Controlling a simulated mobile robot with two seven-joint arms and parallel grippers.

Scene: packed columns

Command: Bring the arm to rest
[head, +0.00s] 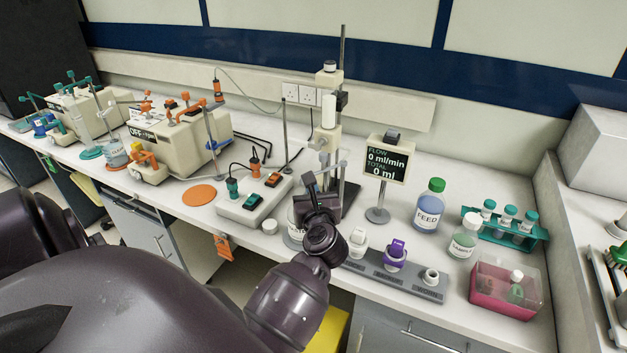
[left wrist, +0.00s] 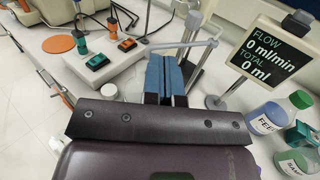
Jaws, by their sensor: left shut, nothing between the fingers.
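My left arm reaches in from the lower left over the bench front in the head view. My left gripper (head: 308,183) is above the bench, in front of the column stand (head: 328,120), and hides its lower part. In the left wrist view the two blue fingers of my left gripper (left wrist: 166,75) are together, with nothing seen between them. Whether the fingers touch the stand cannot be told. My right gripper is not in view.
A flow display (head: 387,160) reading 0 ml/min stands right of the gripper. A grey valve strip (head: 410,283) lies near the front edge. The FEED bottle (head: 428,212), teal tube rack (head: 540,232) and pink box (head: 490,293) stand further right. A switch box (head: 247,206) is left.

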